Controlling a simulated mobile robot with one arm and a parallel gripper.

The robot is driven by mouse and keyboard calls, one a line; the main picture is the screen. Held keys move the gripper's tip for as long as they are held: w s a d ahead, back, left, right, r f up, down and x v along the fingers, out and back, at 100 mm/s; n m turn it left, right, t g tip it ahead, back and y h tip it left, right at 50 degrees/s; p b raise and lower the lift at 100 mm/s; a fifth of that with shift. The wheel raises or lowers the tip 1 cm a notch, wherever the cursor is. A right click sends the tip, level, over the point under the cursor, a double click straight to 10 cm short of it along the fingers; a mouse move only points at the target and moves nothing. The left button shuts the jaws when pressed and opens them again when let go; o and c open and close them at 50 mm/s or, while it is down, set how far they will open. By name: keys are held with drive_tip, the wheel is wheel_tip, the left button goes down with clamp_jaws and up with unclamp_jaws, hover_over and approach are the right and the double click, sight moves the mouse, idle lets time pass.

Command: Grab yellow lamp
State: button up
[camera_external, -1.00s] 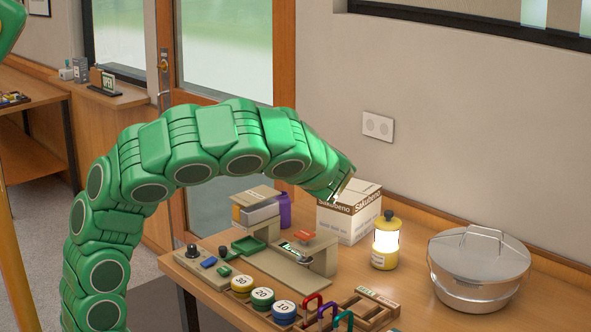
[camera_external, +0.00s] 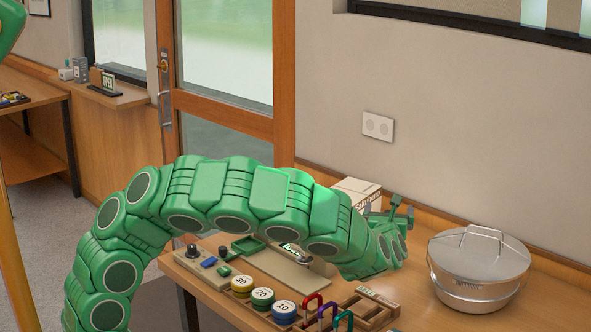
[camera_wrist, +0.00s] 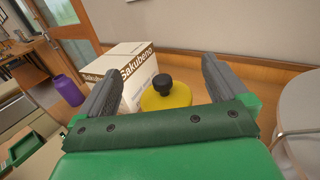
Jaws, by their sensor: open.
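The yellow lamp (camera_wrist: 168,96), with a black knob on top, stands on the table and shows between the two fingers in the wrist view. Its lower part is hidden behind my gripper's green body. My gripper (camera_wrist: 158,82) is open, one dark finger on each side of the lamp, and I cannot tell whether either touches it. In the external view my gripper (camera_external: 395,210) is at the back of the table, and my arm hides the lamp there.
A white Sakubeno box (camera_wrist: 122,73) stands close left of the lamp, with a purple bottle (camera_wrist: 66,90) beyond it. A lidded metal pot (camera_external: 478,272) stands to the right. Round numbered tins (camera_external: 263,299) and a wooden rack (camera_external: 372,312) are in front.

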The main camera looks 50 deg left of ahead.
drive_tip(key=shift+f, duration=2.75)
drive_tip(key=shift+x, duration=1.5)
drive_tip(key=c, duration=1.9)
drive_tip(key=shift+o, duration=0.2)
drive_tip(key=shift+r, duration=0.1)
